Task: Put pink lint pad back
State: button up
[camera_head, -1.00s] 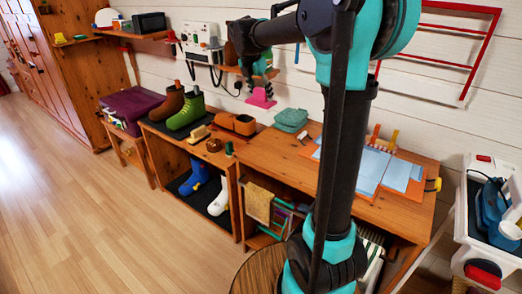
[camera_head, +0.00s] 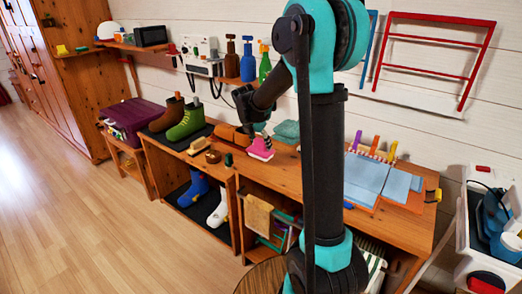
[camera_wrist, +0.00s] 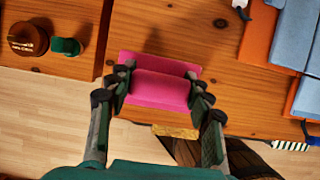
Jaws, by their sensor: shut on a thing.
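My gripper (camera_head: 259,136) is shut on the pink lint pad (camera_head: 260,150). In the wrist view the pad (camera_wrist: 158,88) lies crosswise between the two fingers of my gripper (camera_wrist: 160,76). The pad seems to be held over the wooden bench top (camera_wrist: 205,100), near its front edge, with a shadow on the wood beyond it. I cannot tell how high the pad is above the wood.
A round brown tin (camera_wrist: 27,39) and a small green item (camera_wrist: 66,46) lie left of a gap in the bench. Blue sheets (camera_head: 367,173) lie to the right. Several bottles (camera_head: 248,62) stand on the wall shelf. Boots (camera_head: 187,121) stand at the left.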

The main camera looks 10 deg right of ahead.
aim_at(261, 149)
jog(key=shift+f, duration=1.6)
jog(key=o, duration=1.3)
jog(key=shift+o, duration=0.2)
jog(key=v, duration=1.1)
jog(key=s+d+f+m+y, duration=0.1)
jog(key=s+f+m, duration=0.3)
jog(key=s+m, duration=0.5)
jog(key=s+d+f+m+y, duration=0.1)
jog(key=s+d+f+m, duration=0.2)
jog(key=s+m, duration=0.6)
jog(key=s+d+f+m+t+y, duration=0.1)
jog(key=s+d+f+m, duration=0.2)
jog(key=s+f+m, duration=0.4)
jog(key=s+m, duration=0.2)
jog(key=s, duration=0.1)
jog(key=shift+s, duration=0.1)
